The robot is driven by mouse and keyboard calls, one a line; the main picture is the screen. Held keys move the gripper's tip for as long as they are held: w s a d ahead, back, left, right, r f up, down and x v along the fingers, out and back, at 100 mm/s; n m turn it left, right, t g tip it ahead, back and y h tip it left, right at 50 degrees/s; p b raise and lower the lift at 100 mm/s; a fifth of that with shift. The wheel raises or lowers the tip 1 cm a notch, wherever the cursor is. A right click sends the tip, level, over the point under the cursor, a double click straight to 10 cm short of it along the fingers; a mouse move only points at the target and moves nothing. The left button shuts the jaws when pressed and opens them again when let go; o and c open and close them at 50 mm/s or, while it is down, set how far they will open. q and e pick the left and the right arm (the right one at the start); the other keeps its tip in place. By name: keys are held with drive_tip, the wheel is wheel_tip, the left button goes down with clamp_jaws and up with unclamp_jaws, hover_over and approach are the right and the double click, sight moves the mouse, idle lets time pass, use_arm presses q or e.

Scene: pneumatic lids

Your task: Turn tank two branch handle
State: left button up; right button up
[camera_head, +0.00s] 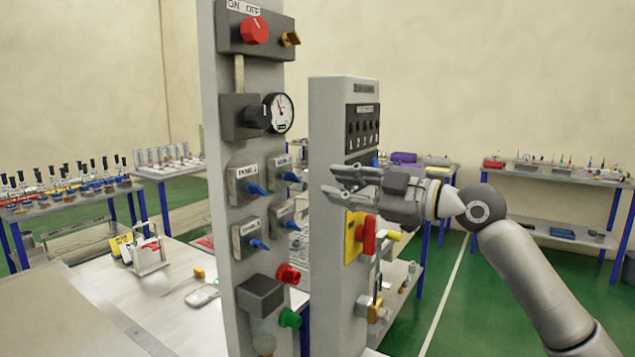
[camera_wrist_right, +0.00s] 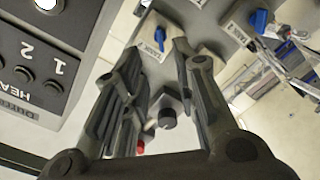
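Several blue handles sit on labelled grey blocks on the left panel (camera_head: 222,170). They are an upper left handle (camera_head: 257,190), an upper right handle (camera_head: 291,177), a lower left handle (camera_head: 259,244) and a lower right handle (camera_head: 291,225). The labels are too small to read surely, so I cannot tell which is tank two. My right gripper (camera_head: 331,180) is open and empty, its fingers pointing left toward the panel, apart from the handles. In the right wrist view, one blue handle (camera_wrist_right: 160,36) shows beyond the open fingertips and another (camera_wrist_right: 262,20) farther right. My left gripper is not in view.
A second panel (camera_head: 326,130) with a switch block (camera_head: 362,127) and a red handle on yellow (camera_head: 369,235) stands close by my right gripper. The left panel also bears a red knob (camera_head: 254,30), a gauge (camera_head: 279,113), and red (camera_head: 288,274) and green (camera_head: 289,318) fittings.

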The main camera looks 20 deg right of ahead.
drive_tip(key=shift+v, duration=1.35)
